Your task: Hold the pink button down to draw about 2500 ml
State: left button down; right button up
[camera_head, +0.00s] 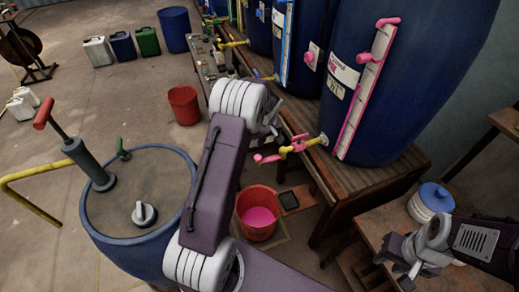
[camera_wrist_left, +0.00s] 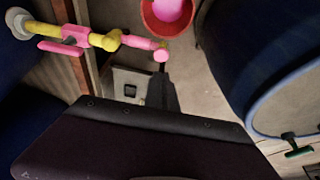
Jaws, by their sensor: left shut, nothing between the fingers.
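A pink-and-yellow tap (camera_head: 298,146) comes out of the near blue vat (camera_head: 410,70); it also shows in the left wrist view (camera_wrist_left: 108,41). A round pink knob (camera_wrist_left: 161,55), perhaps the button, sits at the tap's outer end. My left gripper (camera_wrist_left: 163,72) is shut and empty, its dark tip just by the knob; whether they touch I cannot tell. In the head view the left gripper (camera_head: 274,127) is partly hidden by its wrist. A red bucket (camera_head: 258,234) holding pink liquid stands below the tap. My right gripper (camera_head: 418,262) is over the right-hand table, its opening unclear.
A pink-edged level gauge (camera_head: 365,95) runs up the near vat. A blue drum (camera_head: 110,232) with a hand pump stands at left. A white tub with a blue lid (camera_head: 432,200) is near my right arm.

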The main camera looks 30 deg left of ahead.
pick_arm(q)
jog(key=v, duration=0.2)
jog(key=shift+d+r, duration=0.1)
jog(key=shift+r, duration=0.25)
dwell(0.4)
